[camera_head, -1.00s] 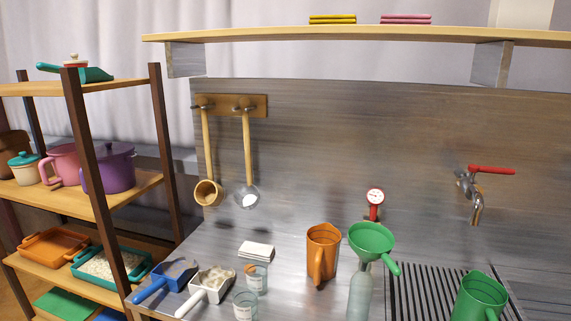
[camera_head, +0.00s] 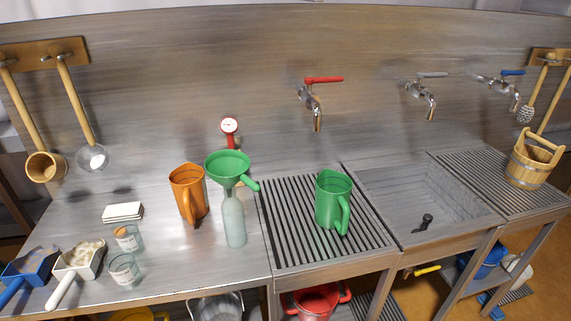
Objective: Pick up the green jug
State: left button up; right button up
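The green jug (camera_head: 329,202) stands upright on the slatted drain rack (camera_head: 283,254), left of the sink. Its handle is on its right front side, toward me. The green funnel (camera_head: 228,167), a different green thing, sits in the neck of a pale glass bottle (camera_head: 234,222) to the jug's left. An orange jug (camera_head: 186,193) stands further left. Neither of my grippers shows in the head view.
A sink (camera_head: 424,212) lies right of the rack, with a wooden bucket (camera_head: 533,162) beyond it. A red-handled tap (camera_head: 314,103) juts from the wall behind the jug. Scoops (camera_head: 77,262) and small glasses (camera_head: 122,268) stand on the left counter.

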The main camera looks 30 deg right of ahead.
aim_at(333, 188)
jog(key=z, duration=1.15)
jog(key=i+l+u, duration=0.1)
jog(key=i+l, duration=0.55)
